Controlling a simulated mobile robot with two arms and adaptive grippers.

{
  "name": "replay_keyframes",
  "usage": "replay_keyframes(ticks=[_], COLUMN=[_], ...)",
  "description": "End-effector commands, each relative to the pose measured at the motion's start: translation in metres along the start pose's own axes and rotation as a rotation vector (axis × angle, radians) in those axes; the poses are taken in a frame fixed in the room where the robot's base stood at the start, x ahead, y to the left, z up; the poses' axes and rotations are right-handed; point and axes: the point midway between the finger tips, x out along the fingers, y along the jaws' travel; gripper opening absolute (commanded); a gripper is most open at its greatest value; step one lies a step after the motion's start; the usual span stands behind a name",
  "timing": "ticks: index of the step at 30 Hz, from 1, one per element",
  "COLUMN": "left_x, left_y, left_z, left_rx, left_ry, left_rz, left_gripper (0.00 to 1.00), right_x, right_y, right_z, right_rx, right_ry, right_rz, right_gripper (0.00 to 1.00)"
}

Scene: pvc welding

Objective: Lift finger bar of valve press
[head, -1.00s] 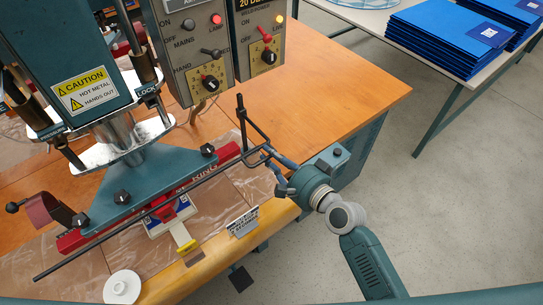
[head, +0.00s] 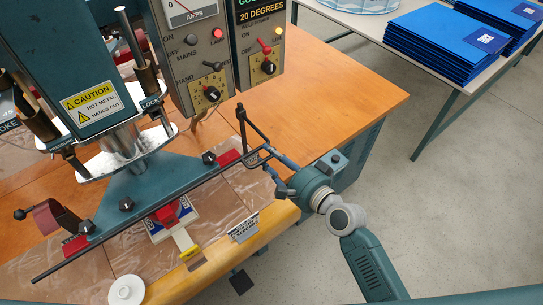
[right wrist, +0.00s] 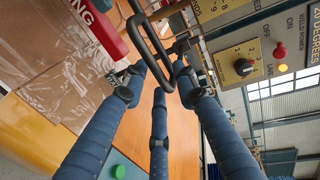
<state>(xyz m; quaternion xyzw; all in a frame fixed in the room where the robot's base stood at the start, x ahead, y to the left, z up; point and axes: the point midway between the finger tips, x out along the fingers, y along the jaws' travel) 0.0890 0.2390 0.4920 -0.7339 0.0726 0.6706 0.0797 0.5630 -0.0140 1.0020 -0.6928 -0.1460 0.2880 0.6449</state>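The finger bar (head: 180,194) is a long thin black bar. It runs across the front of the teal valve press (head: 150,188), from lower left to a loop frame at its right end. My right gripper (head: 266,160) is at that loop, beyond the right end of the press. In the right wrist view the blue fingers of the right gripper (right wrist: 158,78) converge around the black loop (right wrist: 148,38) of the bar, with their tips close against it. The exact contact is partly hidden by the fingers. My left gripper is out of view.
A red strip (head: 228,158) lies behind the bar. A white pad with a red piece (head: 170,214) sits below it. A small sign (head: 243,227) and a white disc (head: 126,291) are near the table's front edge. Control boxes (head: 200,50) stand above. The wooden table (head: 330,105) is clear at right.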

Motion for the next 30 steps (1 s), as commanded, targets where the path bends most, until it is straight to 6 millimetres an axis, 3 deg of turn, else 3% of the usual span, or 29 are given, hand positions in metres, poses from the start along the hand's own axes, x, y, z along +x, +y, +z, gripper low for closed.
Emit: replay_keyframes(ticks=[5, 12, 18, 30], left_x=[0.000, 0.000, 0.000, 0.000], left_y=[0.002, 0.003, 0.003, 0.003], left_z=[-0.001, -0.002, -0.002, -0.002], left_rx=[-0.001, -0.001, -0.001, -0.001], left_ry=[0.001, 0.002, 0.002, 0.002], left_rz=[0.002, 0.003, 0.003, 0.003], left_gripper=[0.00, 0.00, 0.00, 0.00], right_x=[-0.022, -0.075, -0.106, -0.119], right_y=[0.002, 0.002, 0.002, 0.000], right_z=[0.000, 0.000, -0.001, -0.001], right_rx=[-0.002, -0.001, 0.000, 0.001], right_ry=[0.000, 0.000, 0.000, 0.001], right_rz=[0.003, 0.004, 0.003, -0.001], right_gripper=[0.29, 0.29, 0.29, 0.29])
